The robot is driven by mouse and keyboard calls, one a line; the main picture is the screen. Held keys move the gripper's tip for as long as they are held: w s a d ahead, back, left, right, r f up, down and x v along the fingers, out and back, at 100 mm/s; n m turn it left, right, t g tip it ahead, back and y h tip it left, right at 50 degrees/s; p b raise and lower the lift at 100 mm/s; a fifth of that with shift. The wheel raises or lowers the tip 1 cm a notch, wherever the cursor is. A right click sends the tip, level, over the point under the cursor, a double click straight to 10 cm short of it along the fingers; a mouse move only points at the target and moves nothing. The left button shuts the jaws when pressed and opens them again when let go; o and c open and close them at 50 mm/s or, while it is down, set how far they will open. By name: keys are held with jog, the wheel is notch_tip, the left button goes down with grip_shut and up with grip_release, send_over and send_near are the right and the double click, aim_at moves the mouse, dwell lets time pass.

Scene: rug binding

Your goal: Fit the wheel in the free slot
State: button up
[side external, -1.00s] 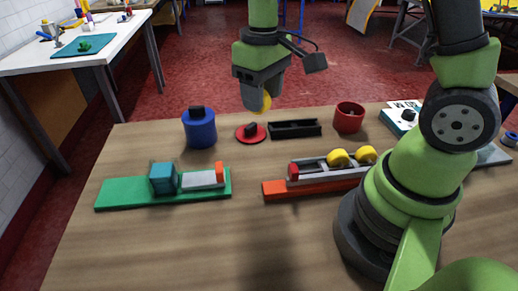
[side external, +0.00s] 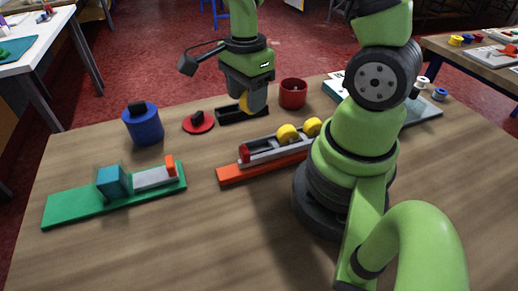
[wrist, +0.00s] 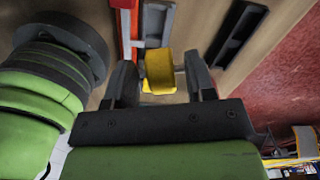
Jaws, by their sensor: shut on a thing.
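My gripper (side external: 252,104) is shut on a yellow wheel (side external: 244,103). In the side view it hangs above the table, in front of the black tray and behind the grey rack (side external: 264,155). The rack, on an orange-red base (side external: 230,177), carries two yellow wheels (side external: 288,134) (side external: 312,127) toward its right end and a red block (side external: 244,153) at its left end. An empty stretch lies between the block and the nearer wheel. In the wrist view the held wheel (wrist: 160,72) is between both fingers, with part of the grey rack (wrist: 155,22) beyond it.
A black tray (side external: 228,120), red cup (side external: 293,94), red disc with a black handle (side external: 200,124) and blue cylinder (side external: 145,128) stand behind the rack. A green board (side external: 75,205) with a teal block (side external: 113,182) lies at left. The front table area is clear.

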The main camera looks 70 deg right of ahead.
jog(key=m, duration=0.2)
jog(key=s+m, duration=0.1)
jog(key=shift+s+d+f+m, duration=0.1)
jog(key=shift+d+f+m, duration=0.1)
jog(key=shift+f+m, duration=0.1)
jog(key=shift+f, duration=4.95)
jog(key=shift+f, duration=0.1)
jog(key=o, duration=0.6)
jog(key=shift+o, duration=0.2)
